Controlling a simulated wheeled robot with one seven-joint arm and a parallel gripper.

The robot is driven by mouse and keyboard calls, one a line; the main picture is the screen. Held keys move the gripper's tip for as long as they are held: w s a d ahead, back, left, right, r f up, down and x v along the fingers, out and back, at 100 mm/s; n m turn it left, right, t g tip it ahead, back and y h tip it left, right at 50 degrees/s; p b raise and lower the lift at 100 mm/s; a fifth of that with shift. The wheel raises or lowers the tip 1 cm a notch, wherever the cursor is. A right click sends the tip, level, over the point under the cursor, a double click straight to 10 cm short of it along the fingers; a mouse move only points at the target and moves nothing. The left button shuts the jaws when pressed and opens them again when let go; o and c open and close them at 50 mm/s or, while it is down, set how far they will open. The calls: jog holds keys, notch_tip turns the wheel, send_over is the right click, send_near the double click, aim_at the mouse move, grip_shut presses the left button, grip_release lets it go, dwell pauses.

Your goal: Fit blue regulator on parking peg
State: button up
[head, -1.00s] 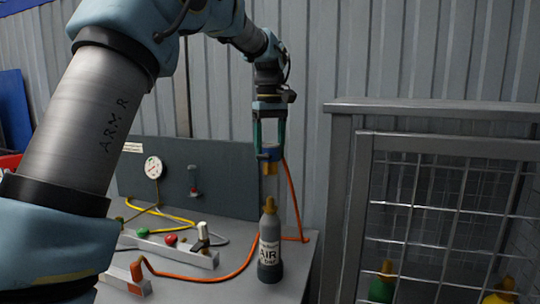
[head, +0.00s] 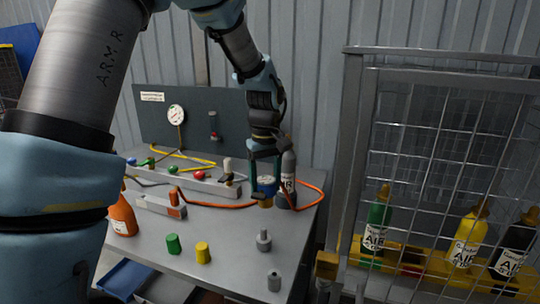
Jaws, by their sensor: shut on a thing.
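My gripper (head: 265,178) points down over the table and is shut on the blue regulator (head: 266,187). The regulator has a brass-coloured lower end, and an orange hose runs close by it. It is held in front of and left of a grey air cylinder (head: 289,180), partly overlapping it in the picture. A short grey upright peg on a wider base (head: 264,241) stands nearer on the table, below the regulator in the picture. Whether this is the parking peg is not labelled. The gap between regulator and table is hard to judge.
A smaller grey piece (head: 274,282) stands near the table's front edge. Green (head: 173,244) and yellow (head: 203,253) caps stand left. A manifold with coloured knobs (head: 190,179) lies behind. A wire cage (head: 440,150) with several air cylinders is at right.

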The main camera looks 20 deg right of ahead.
aim_at(263, 205)
jog(key=shift+s+a+f, duration=0.75)
jog(key=shift+s, duration=0.1)
jog(key=shift+f+b, duration=1.65)
jog(key=shift+f, duration=0.25)
jog(key=shift+f, duration=0.6)
jog(key=shift+f+b, duration=0.6)
jog(key=shift+f, duration=0.1)
jog(key=shift+f+b, duration=0.45)
jog(key=shift+f, duration=0.5)
dwell(0.6)
jog(key=o, duration=1.5)
